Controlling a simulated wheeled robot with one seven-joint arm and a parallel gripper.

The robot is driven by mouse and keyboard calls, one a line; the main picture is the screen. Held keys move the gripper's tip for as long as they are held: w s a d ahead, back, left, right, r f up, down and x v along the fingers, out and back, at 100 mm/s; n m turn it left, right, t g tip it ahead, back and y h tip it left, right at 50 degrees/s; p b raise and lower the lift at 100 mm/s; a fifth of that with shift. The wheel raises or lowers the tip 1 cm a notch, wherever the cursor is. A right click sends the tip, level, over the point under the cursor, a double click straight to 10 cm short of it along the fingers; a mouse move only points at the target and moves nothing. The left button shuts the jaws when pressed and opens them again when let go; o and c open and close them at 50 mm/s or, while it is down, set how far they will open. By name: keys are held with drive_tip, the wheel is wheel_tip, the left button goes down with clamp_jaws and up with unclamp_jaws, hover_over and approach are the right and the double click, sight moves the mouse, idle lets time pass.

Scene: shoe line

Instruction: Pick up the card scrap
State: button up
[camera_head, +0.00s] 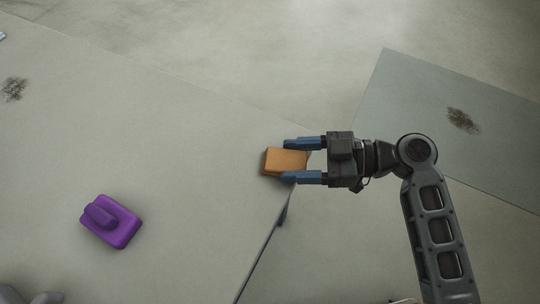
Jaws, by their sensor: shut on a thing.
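The card scrap appears to be the small orange-brown block (286,160) near the middle of the head view. It is at the corner of the pale surface (150,160). My gripper (303,160) comes in from the right with its two blue fingers on either side of the block. The fingers are shut on it, and its left part sticks out past the fingertips. I cannot tell whether the block rests on the surface or is held just above it.
A purple block with a raised grip (111,222) lies at the lower left. A dark smudge (14,89) marks the surface at the far left. A grey-green panel (400,95) with another dark smudge (462,121) lies at the right. A grey object (35,297) shows at the bottom left edge.

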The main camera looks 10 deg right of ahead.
drive_tip(key=f+p+v, duration=0.3)
drive_tip(key=f+v, duration=0.1)
drive_tip(key=v, duration=1.7)
drive_tip(key=shift+s+d, duration=0.3)
drive_tip(key=shift+d, duration=0.2)
drive_tip(key=shift+f, duration=0.1)
